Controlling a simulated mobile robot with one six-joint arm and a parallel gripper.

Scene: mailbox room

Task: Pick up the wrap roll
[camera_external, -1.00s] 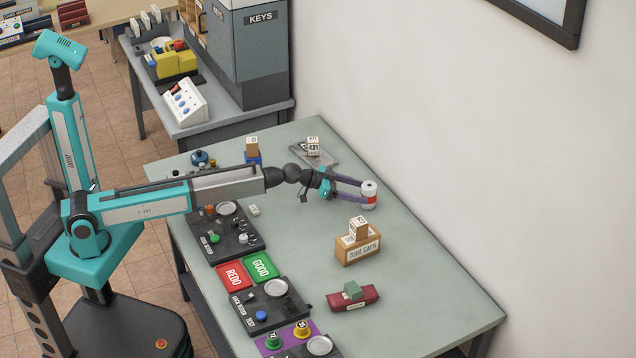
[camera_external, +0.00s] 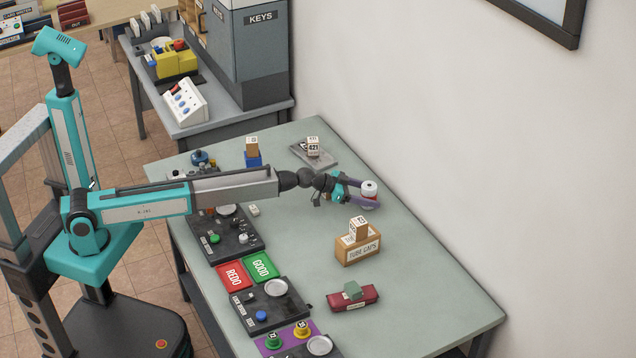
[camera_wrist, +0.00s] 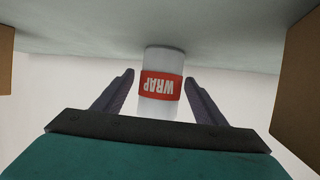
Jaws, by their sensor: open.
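The wrap roll (camera_external: 369,189) is a white upright cylinder with a red band, standing on the table near its wall side. In the wrist view the roll (camera_wrist: 160,108) shows its red label reading WRAP, upside down in the picture. My gripper (camera_external: 368,197) is open, with its purple fingers reaching to the roll. In the wrist view my gripper (camera_wrist: 160,80) has one finger on either side of the roll, with a gap visible on both sides. In the external view the fingers partly cover the lower roll.
A brown TUBE CAPS box (camera_external: 358,250) with a small block on top stands in front of the roll. A grey plate with a numbered cube (camera_external: 313,147) lies behind. A red block (camera_external: 354,298) lies nearer the front. The wall runs along the table's right side.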

